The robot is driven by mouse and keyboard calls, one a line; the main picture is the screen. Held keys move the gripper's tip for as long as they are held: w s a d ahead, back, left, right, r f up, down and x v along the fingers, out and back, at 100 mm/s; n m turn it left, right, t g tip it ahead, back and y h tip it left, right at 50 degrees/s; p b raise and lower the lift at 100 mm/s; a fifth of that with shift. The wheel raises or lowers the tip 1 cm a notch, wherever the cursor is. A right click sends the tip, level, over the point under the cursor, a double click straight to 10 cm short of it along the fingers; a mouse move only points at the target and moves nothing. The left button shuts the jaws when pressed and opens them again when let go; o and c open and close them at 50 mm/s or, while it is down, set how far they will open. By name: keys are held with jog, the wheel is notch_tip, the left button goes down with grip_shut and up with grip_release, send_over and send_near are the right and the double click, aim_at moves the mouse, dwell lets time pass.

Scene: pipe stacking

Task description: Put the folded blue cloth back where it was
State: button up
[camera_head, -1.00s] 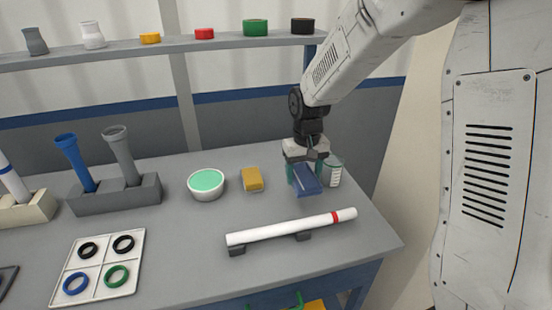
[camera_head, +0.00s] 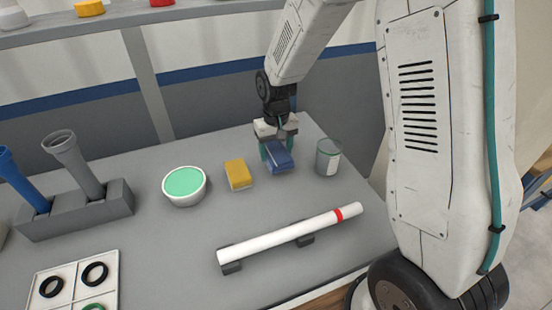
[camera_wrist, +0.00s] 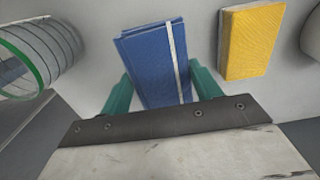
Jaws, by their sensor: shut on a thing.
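The folded blue cloth (camera_head: 278,157) is between the green fingers of my gripper (camera_head: 277,150), at the back right of the grey table. In the wrist view the cloth (camera_wrist: 152,62) is a blue folded block with a pale stripe near its right side. The fingers stand on both sides of it, and my gripper (camera_wrist: 160,90) is shut on it. The cloth sits at or just above the table top; I cannot tell whether it touches.
A yellow sponge (camera_head: 238,174) lies just left of the cloth, and a clear jar (camera_head: 328,158) stands to its right. A bowl of green stuff (camera_head: 185,185) is further left. A white pipe with a red band (camera_head: 290,235) rests on supports in front. Table between cloth and pipe is clear.

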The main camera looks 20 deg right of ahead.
aim_at(277, 152)
jog(key=shift+f, duration=1.8)
jog(key=shift+f, duration=0.2)
jog(key=o, duration=1)
jog(key=shift+o, duration=0.2)
